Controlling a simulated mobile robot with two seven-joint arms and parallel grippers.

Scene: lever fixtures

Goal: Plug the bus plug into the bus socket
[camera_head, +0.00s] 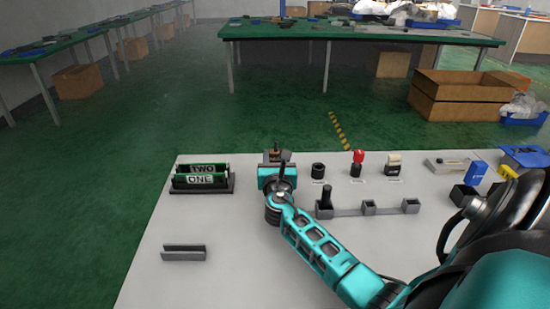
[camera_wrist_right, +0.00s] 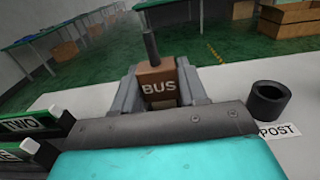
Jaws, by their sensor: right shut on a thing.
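The bus plug (camera_wrist_right: 158,86) is a brown block marked BUS with a dark pin rising from its top. In the right wrist view it sits between the fingers of my right gripper (camera_wrist_right: 165,92), which is shut on it. In the head view the plug (camera_head: 273,151) shows small and brown beyond the teal right gripper (camera_head: 277,160), over the back part of the white table. The plug's underside is hidden. No thing in view carries a readable bus socket label, so I cannot tell which is the socket. My left gripper is not in view.
A dark rack with green ONE and TWO pieces (camera_head: 202,185) stands left of the gripper. A black ring marked POST (camera_wrist_right: 268,104) stands right. Nearer are a grey bar (camera_head: 385,210) with blocks and a grey channel (camera_head: 184,252). The table's front middle is bare.

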